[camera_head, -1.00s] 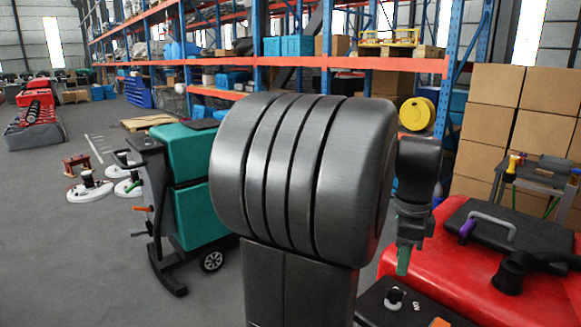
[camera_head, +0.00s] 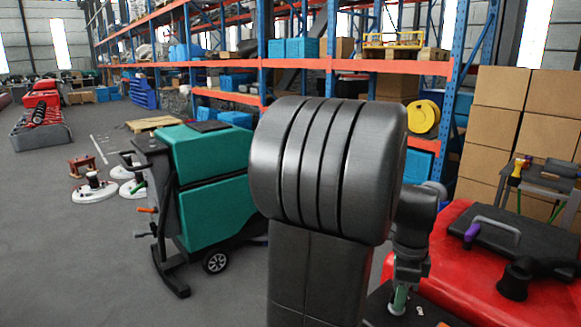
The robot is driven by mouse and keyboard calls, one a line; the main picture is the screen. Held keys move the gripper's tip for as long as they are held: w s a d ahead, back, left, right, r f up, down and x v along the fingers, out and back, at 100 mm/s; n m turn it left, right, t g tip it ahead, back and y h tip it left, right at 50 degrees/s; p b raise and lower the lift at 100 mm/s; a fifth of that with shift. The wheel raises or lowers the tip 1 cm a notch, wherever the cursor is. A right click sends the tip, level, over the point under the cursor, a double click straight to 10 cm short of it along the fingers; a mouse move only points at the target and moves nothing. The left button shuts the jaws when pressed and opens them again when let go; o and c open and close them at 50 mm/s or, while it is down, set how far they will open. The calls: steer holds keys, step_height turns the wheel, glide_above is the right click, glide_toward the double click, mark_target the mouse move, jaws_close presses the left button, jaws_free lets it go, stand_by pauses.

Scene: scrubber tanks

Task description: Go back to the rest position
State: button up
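My gripper (camera_head: 399,298) points down at the lower right, beside my large black arm link. A narrow green piece shows at its lower end. I cannot tell whether this is a fingertip or something held, nor whether the fingers are open or shut. The lower end overlaps a small pale and dark fitting on the black panel (camera_head: 375,308) of the red scrubber (camera_head: 455,280). I cannot tell whether they touch. My arm is bent and hides part of the scene's middle.
A teal scrubber (camera_head: 208,165) stands on the left. Blue and orange shelving (camera_head: 390,66) runs behind. Stacked cardboard boxes (camera_head: 500,115) and a small tool stand (camera_head: 545,180) are at right. Round white floor pieces (camera_head: 95,190) lie left.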

step_height(320, 180, up, 13)
step_height(320, 180, down, 14)
steer(key=shift+r, duration=0.25)
steer(key=shift+r+n, duration=0.1)
steer(key=shift+n, duration=0.3)
steer(key=n+b, duration=0.1)
steer(key=n, duration=0.3)
steer(key=shift+n, duration=0.3)
steer(key=n+b, duration=0.2)
steer(key=n, duration=0.4)
steer(key=shift+n, duration=0.4)
step_height(320, 180, up, 11)
